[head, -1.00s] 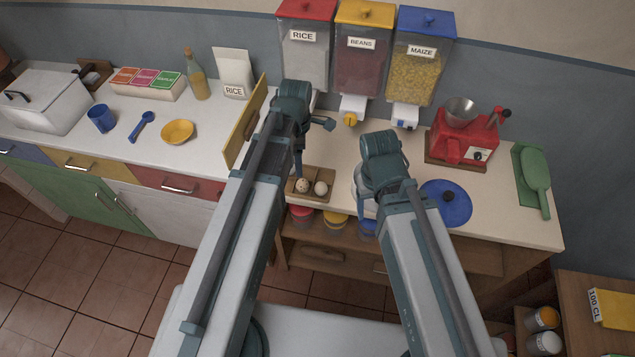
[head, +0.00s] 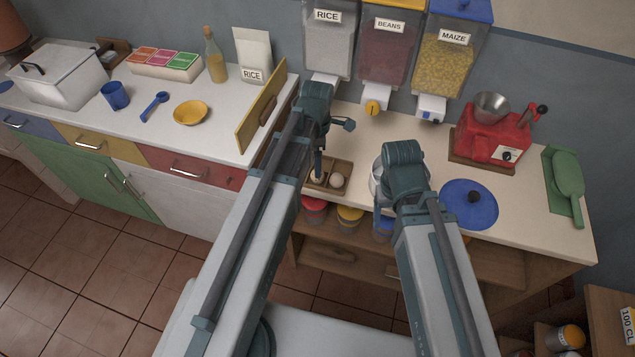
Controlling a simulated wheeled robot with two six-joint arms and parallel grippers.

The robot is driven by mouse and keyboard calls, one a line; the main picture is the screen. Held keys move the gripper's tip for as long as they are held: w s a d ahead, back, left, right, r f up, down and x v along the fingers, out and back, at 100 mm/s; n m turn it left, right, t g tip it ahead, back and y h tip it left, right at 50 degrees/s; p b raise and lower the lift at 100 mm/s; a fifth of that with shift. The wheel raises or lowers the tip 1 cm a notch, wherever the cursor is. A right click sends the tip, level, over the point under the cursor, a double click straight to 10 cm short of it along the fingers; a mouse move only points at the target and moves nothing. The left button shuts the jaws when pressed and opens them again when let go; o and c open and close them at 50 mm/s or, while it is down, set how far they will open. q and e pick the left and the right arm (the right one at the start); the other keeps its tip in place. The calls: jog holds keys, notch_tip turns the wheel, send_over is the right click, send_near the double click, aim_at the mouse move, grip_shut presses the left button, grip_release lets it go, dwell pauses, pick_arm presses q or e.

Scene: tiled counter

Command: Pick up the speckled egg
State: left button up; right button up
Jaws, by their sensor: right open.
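A small wooden egg tray (head: 343,168) sits near the counter's front edge, between my two arms. A plain pale egg (head: 337,181) lies in its right part. The speckled egg (head: 317,178) lies to its left, mostly hidden now behind my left gripper. My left gripper (head: 318,165) points down over the left part of the tray; its jaw gap cannot be made out, nor whether it touches the egg. My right gripper (head: 381,205) is open, to the right of the tray by a pale round pot (head: 376,180), and largely hidden by its own wrist.
A blue lid (head: 482,209) lies right of my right arm, with a red grinder (head: 492,140) behind. Dispensers for rice (head: 327,50), beans (head: 388,55) and maize (head: 445,65) hang at the back.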

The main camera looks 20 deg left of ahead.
pick_arm(q)
jog(key=shift+f, duration=0.65)
pick_arm(e)
jog(key=shift+f, duration=0.65)
pick_arm(q)
jog(key=f+b, duration=0.1)
jog(key=b, duration=0.1)
jog(key=f+b, duration=0.1)
jog(key=f, duration=0.1)
jog(key=f+b, duration=0.2)
jog(key=shift+w+a+f+b, duration=0.2)
jog(key=shift+w+b, duration=0.15)
jog(key=shift+r, duration=0.1)
pick_arm(e)
notch_tip(320, 180, down, 5)
jog(key=shift+f, duration=0.1)
pick_arm(q)
jog(key=c, duration=0.9)
